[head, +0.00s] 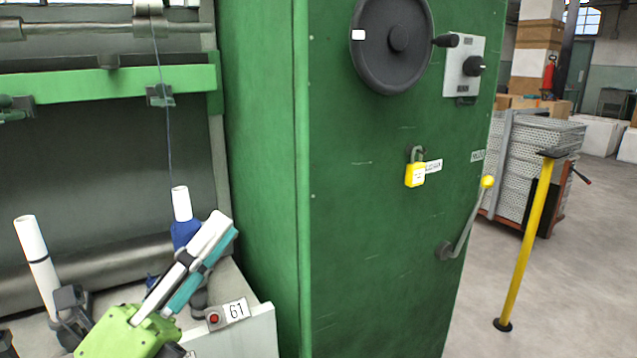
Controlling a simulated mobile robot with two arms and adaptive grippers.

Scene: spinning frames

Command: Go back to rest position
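My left gripper (226,229) comes in at the lower left, with a lime-green body and long white and teal fingers pointing up and to the right. Its fingers overlap in this view, so the gap between them cannot be judged. It is in front of a white tube with blue yarn (182,206), hiding part of it; whether they touch is not clear. A thin thread runs up from that tube. A bare white tube (36,252) stands tilted to the left of the gripper. My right gripper is not in view.
A green machine cabinet (375,265) fills the middle, carrying a black handwheel (397,38), a yellow padlock (415,175) and a yellow-knobbed lever (487,182). A label 61 (236,310) sits beside a red button (214,318). A yellow post (527,240) stands right on open floor.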

